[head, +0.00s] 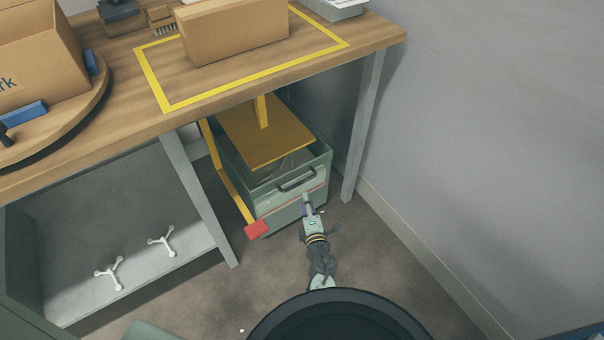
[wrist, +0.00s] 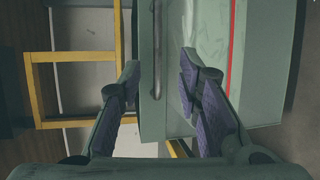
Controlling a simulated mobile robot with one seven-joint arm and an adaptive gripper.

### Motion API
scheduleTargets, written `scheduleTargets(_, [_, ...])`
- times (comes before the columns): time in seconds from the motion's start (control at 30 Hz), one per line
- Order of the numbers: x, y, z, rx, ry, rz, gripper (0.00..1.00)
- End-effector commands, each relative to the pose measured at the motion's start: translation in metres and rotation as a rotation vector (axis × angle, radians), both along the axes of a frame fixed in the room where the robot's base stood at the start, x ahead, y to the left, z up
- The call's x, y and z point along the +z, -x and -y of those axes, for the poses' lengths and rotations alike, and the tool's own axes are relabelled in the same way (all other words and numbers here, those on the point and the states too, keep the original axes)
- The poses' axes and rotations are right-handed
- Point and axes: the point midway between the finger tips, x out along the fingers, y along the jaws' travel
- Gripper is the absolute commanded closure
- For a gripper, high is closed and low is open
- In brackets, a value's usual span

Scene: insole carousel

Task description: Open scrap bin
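The scrap bin (head: 290,208) is a grey-green box on the floor under the table, with a dark bar handle (head: 297,180) on its front and a thin red line below. A yellow plate (head: 265,132) lies above its rear part; a gap at the front shows dim grey contents. My gripper (head: 307,198) is at the bin's front, just below the handle in the head view. In the wrist view, my gripper (wrist: 160,75) is open, its purple-padded fingers apart, with the handle (wrist: 156,50) appearing between them. I cannot tell whether they touch it.
A yellow frame (head: 229,180) with a red block (head: 257,229) stands at the bin's left. Table legs (head: 200,195) (head: 362,130) flank the bin. A wall (head: 480,130) is at right. Floor in front is clear. A cardboard box (head: 235,32) sits on the table.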

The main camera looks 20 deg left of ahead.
Motion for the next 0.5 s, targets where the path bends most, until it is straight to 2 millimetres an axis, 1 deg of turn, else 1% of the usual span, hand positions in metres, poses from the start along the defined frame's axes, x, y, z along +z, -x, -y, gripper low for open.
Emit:
scheduleTargets(0.17, [-0.004,-0.023,-0.012,-0.001,-0.002,0.004,0.69])
scheduleTargets(0.4, [-0.013,-0.063,-0.035,0.0,-0.003,0.004,0.69])
scheduleTargets(0.5, [-0.016,-0.076,-0.042,0.0,-0.003,0.004,0.69])
